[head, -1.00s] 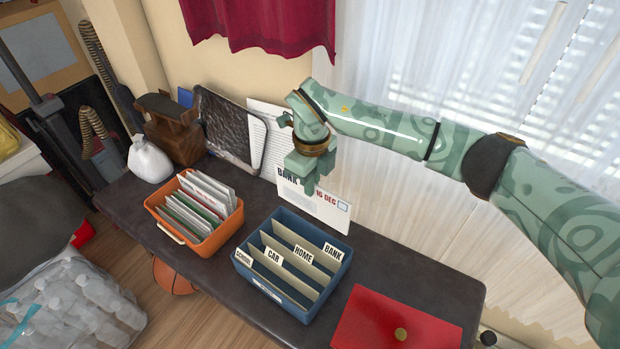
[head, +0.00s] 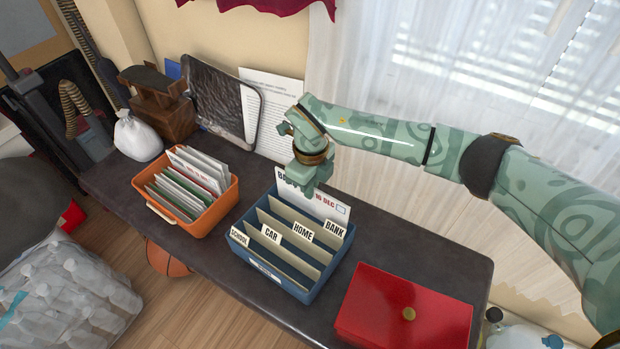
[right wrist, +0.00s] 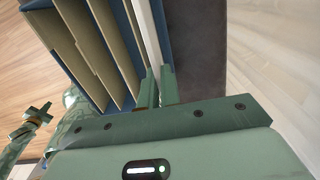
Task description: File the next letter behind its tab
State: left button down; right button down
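My right gripper (head: 308,190) is shut on a white letter (head: 325,207) marked BANK and 16 DEC. It holds the letter upright at the back of the blue file box (head: 268,268), behind the BANK tab (head: 335,229). The letter's lower part is hidden behind that divider. In the right wrist view the letter (right wrist: 150,30) shows edge-on between my right fingers (right wrist: 158,86), beside the beige dividers. The SCHOOL, CAR and HOME tabs stand further forward. My left gripper (right wrist: 36,118) shows small in the right wrist view, apart from the box; its opening is unclear.
An orange bin (head: 198,222) with several letters stands left of the box. A red box (head: 405,305) lies to the right. A dark framed panel (head: 222,98) and a printed sheet (head: 268,110) lean at the wall. Bare table (head: 425,252) lies behind the red box.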

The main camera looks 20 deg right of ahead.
pick_arm(q)
jog(key=shift+w+r, duration=0.15)
jog(key=shift+w, duration=0.25)
pick_arm(e)
jog(key=shift+f, duration=0.35)
jog(key=c, duration=1.5)
grip_release()
jog(key=shift+c, duration=0.2)
